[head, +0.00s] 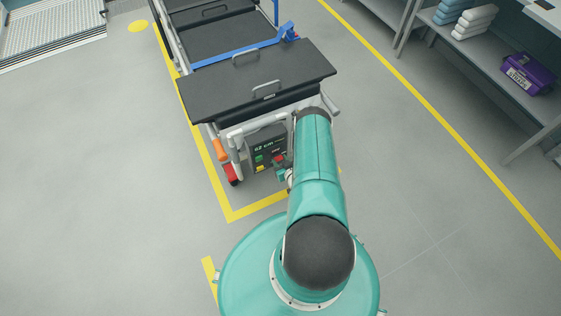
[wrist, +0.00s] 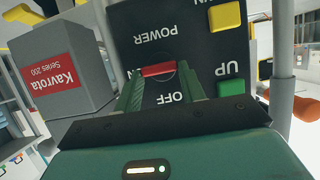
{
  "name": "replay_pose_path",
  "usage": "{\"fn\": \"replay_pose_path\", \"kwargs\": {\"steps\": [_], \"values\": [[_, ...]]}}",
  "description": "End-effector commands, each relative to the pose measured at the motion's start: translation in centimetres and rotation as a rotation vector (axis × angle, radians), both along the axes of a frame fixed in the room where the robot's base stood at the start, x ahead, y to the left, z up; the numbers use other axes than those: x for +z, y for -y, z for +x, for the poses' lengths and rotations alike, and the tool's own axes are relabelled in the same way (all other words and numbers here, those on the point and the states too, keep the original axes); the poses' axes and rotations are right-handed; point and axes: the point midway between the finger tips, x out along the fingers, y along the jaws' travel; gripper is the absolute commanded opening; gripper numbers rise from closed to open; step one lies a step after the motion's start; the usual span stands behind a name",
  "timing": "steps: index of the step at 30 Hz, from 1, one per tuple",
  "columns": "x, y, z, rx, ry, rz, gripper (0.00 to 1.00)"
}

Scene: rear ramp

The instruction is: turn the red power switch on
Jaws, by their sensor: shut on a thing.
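The red power switch (wrist: 158,69) sits in a round recess on a black control panel (wrist: 122,20), seen upside down in the wrist view. Its bar lies crosswise in that picture, level with the partly hidden ON label; the OFF label is below it. My gripper (wrist: 160,82) is shut on the switch, a green finger on either side. In the head view the control box (head: 252,164) hangs under the end of a black-topped stretcher, with my gripper (head: 281,168) at its right side; the switch is hard to make out there.
A yellow button (wrist: 226,17) and a green UP button (wrist: 231,88) are beside the switch. A grey Kavrota box (wrist: 90,62) is at left. In the head view, an orange handle (head: 220,150) is left of the control box; a shelf (head: 480,62) stands right. Left floor is clear.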

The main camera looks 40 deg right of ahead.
Motion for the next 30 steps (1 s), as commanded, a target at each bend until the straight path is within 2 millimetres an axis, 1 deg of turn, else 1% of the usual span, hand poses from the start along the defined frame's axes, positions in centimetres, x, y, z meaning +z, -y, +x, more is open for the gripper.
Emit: {"fn": "replay_pose_path", "kwargs": {"steps": [5,6,8,9,17,20,23,26,30], "values": [[0.0,-0.1,-0.1,-0.001,0.0,0.002,0.17],[0.0,-0.1,-0.1,-0.001,0.0,0.002,0.42],[0.0,-0.1,-0.1,-0.001,0.0,0.002,0.54],[0.0,0.0,-0.1,0.0,-0.001,0.001,0.62],[0.0,0.0,-0.1,0.0,-0.001,0.0,0.62],[0.1,-0.1,-0.4,0.0,-0.002,0.001,0.62],[0.5,-0.4,-1.3,-0.001,-0.003,0.001,0.62],[1.1,-0.8,-2.8,-0.003,-0.004,0.002,0.62],[2.3,-1.6,-5.6,-0.001,-0.003,0.003,0.62]]}}
